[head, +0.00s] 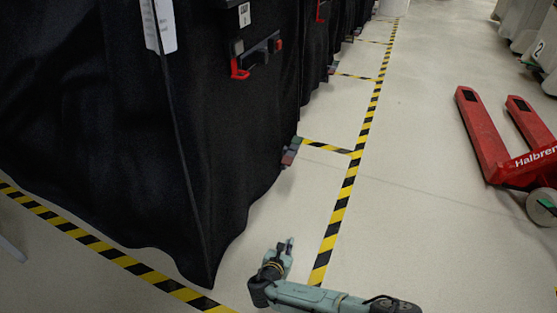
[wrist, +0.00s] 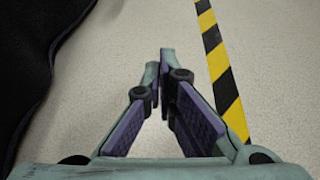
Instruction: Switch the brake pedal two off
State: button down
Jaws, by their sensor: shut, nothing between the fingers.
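A small pedal pair (head: 290,152), reddish below and grey-green above, juts from under the black cart cover (head: 235,150) near the floor in the head view. I cannot tell which pedal is number two. My gripper (head: 290,242) is low over the floor in front of the nearest covered cart, below and apart from these pedals in the picture. In the wrist view my gripper (wrist: 165,55) has its fingertips together with nothing between them, over bare floor. No pedal shows in the wrist view.
Yellow-black floor tape (head: 345,190) runs along the row of covered carts and also shows in the wrist view (wrist: 222,70). A red latch (head: 240,72) sits on the cart's cover. A red pallet jack (head: 500,150) stands at right. The floor between is clear.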

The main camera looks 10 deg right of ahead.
aim_at(287, 160)
jog(key=i, duration=1.05)
